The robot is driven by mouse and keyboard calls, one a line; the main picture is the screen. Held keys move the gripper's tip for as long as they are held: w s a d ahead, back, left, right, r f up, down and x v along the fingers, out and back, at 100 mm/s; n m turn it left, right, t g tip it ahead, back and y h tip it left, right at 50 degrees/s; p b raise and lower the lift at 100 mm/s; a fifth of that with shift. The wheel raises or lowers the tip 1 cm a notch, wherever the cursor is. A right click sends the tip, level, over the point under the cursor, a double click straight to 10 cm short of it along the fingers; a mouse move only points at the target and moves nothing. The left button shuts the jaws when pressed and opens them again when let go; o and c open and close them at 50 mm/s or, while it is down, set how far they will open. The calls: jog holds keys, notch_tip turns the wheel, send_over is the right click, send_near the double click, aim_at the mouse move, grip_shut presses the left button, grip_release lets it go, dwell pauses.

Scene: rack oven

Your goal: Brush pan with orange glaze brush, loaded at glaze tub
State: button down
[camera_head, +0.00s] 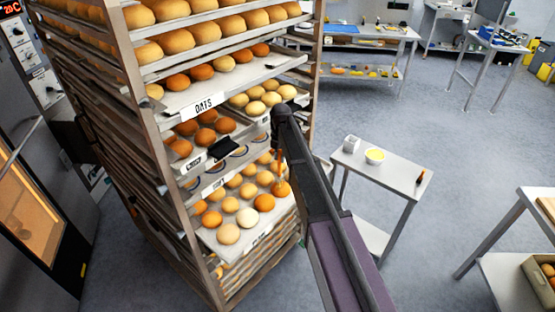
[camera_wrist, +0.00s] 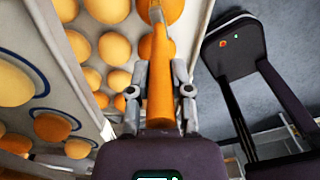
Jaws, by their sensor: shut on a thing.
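My gripper (camera_wrist: 160,78) is shut on the orange handle of the glaze brush (camera_wrist: 160,105) in the wrist view. The brush points away from the camera, its far end over orange-brown buns. In the head view the brush (camera_head: 280,163) shows as a thin orange upright strip at the rack's right front, above a lower pan (camera_head: 205,236). That pan holds pale and orange-brown buns. I cannot tell whether the bristles touch a bun. The glaze tub (camera_head: 375,156), a white bowl with yellow content, stands on the small side table (camera_head: 400,183).
The tall rack (camera_head: 135,120) holds several loaded trays, with shelves close above one another. A white container (camera_head: 351,144) and a small dark-and-orange item (camera_head: 421,178) are on the side table. An oven (camera_head: 35,215) stands at left. Floor (camera_head: 455,140) is clear beyond the side table.

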jog(key=shift+w+d, duration=0.5)
jog(key=shift+w, duration=0.15)
jog(key=shift+w+d, duration=1.15)
jog(key=shift+w, duration=0.05)
jog(key=shift+w+d, duration=0.1)
